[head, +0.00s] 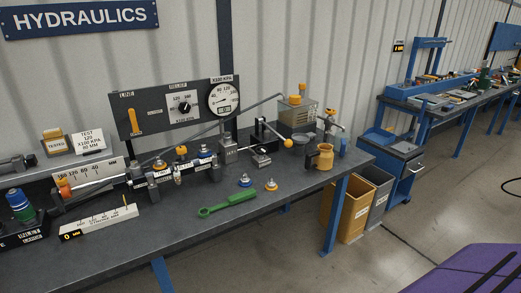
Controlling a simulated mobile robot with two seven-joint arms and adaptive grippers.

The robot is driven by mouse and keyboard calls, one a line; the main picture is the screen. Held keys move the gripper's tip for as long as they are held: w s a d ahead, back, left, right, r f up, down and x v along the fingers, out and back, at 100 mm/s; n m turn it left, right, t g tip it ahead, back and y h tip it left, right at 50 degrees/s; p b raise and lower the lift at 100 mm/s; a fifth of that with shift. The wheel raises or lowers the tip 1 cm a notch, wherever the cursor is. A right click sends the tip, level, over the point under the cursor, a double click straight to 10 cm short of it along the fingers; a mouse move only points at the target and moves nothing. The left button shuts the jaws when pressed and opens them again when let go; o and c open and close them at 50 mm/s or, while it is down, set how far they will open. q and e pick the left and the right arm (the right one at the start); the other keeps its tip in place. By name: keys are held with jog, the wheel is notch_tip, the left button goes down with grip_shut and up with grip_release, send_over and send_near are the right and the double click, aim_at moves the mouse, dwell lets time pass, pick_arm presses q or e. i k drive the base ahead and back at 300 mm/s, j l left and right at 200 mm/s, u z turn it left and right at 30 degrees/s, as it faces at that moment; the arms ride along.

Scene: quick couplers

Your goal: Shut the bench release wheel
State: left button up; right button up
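The hydraulics bench (290,215) has a dark top and blue legs. No part is labelled as the release wheel, and I cannot tell for sure which one it is. A small orange knob (181,151) stands on the row of fittings in the middle of the bench. An orange cap (296,99) sits on the metal tank at the back right. A black pump block (260,152) with a yellow ball-ended lever (289,143) stands in front of the tank. Whether any wheel is open or shut is too small to tell. Neither of my grippers is in view.
A panel (150,111) with a round gauge (224,98) stands behind the fittings. A green wrench (228,203), two small couplers (271,185) and a yellow jug (325,157) are on the bench. The front right top is clear. Bins (350,208) stand below the right end.

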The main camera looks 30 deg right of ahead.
aim_at(263, 150)
jog(key=z, duration=0.4)
jog(key=i+l+z, duration=0.1)
jog(key=z, duration=0.7)
jog(key=i+l, duration=0.05)
